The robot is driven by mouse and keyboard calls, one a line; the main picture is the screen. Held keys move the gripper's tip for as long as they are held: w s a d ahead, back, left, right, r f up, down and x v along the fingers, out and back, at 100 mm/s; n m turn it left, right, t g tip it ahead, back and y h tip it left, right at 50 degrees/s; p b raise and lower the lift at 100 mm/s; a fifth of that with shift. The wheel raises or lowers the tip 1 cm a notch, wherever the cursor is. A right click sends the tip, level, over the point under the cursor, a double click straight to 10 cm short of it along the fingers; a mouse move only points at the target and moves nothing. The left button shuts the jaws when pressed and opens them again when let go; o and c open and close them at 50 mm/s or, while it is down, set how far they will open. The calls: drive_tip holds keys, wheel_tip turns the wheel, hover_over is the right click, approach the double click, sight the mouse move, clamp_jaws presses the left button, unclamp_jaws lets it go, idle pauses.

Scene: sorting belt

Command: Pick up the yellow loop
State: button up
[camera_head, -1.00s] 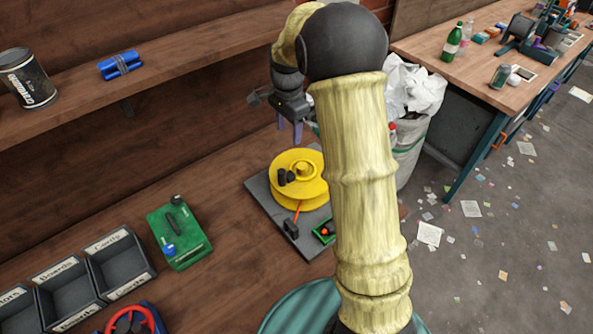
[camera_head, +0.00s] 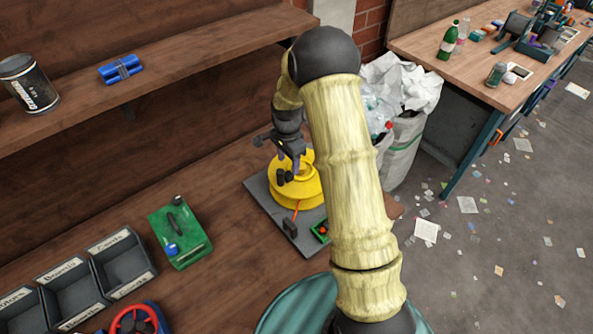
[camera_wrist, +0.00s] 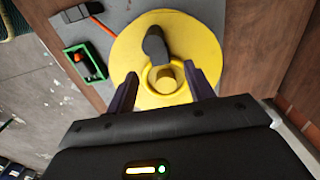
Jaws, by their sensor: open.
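The yellow loop (camera_wrist: 153,83) lies on a round yellow turntable (camera_wrist: 190,35) and circles a short yellow peg (camera_wrist: 166,80). My gripper (camera_wrist: 160,76) is open and empty. Its purple fingers stand on either side of the loop in the wrist view, the loop between them. I cannot tell whether they touch it. In the head view my gripper (camera_head: 291,163) is over the turntable (camera_head: 300,193), pointing down, and covers much of the loop.
A dark upright piece (camera_wrist: 154,43) stands on the turntable close to the loop. The turntable sits on a grey plate (camera_head: 262,203) with a green tray (camera_head: 320,231). A green box (camera_head: 180,240) and labelled grey bins (camera_head: 122,262) are at left. A shelf (camera_head: 160,75) runs above.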

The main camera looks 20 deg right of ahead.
sight(288, 174)
drive_tip(key=shift+a+f+p, duration=0.1)
drive_tip(key=shift+f+p, duration=0.9)
drive_tip(key=shift+f, duration=1.6)
drive_tip(key=c, duration=1)
drive_tip(key=shift+r, duration=0.1)
drive_tip(key=shift+c, duration=0.2)
wheel_tip(288, 174, up, 10)
drive_tip(key=b, duration=0.2)
